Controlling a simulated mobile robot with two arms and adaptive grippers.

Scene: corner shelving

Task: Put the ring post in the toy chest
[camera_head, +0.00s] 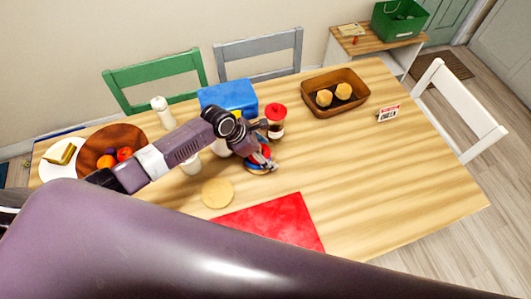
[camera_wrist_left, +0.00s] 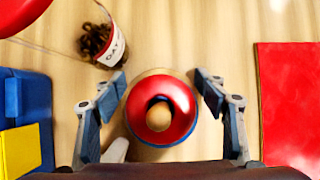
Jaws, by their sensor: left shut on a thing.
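The ring post (camera_head: 262,167) stands on the wooden table, with a red ring on top and blue below. In the left wrist view, the ring post (camera_wrist_left: 178,98) is seen from above, its pale post tip showing in the red ring's hole. My left gripper (camera_head: 258,158) is shut on it from above; in the wrist view the gripper's fingers (camera_wrist_left: 160,82) lie on either side of it. Which thing is the toy chest is not certain: a blue box (camera_head: 228,96) stands just behind the gripper, and a green bin (camera_head: 399,20) stands on a side table. My right gripper is not seen.
A brown basket (camera_head: 335,92) with rolls, a small sign (camera_head: 388,113), a round board (camera_head: 217,193) and a red mat (camera_head: 272,222) lie around. The table's right part is clear.

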